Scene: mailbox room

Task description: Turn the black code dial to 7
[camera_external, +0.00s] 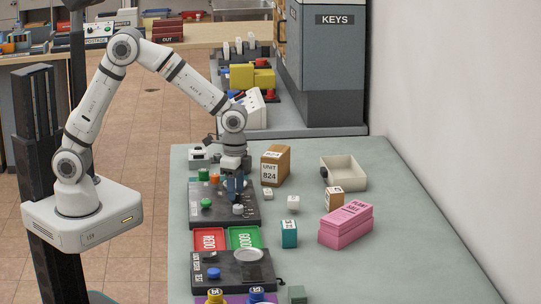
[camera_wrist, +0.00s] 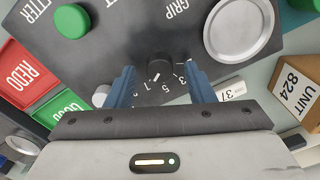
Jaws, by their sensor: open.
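The black code dial (camera_wrist: 162,70) sits on the dark control panel (camera_wrist: 110,45), with white numbers around its lower rim and a short white mark on its face. I cannot tell for sure which number the mark points at. My gripper (camera_wrist: 159,74) is open, one blue finger on each side of the dial, with a visible gap at both sides. In the external view my gripper (camera_external: 236,190) points straight down over the far right part of the panel (camera_external: 222,217), and its fingers hide the dial there.
A round silver plate (camera_wrist: 240,25) and a green knob (camera_wrist: 72,21) flank the dial. Red REDO (camera_external: 209,239) and green GOOD (camera_external: 244,237) trays lie in front. A UNIT 824 box (camera_external: 275,165) stands close on the right. A pink box (camera_external: 345,224) lies farther right.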

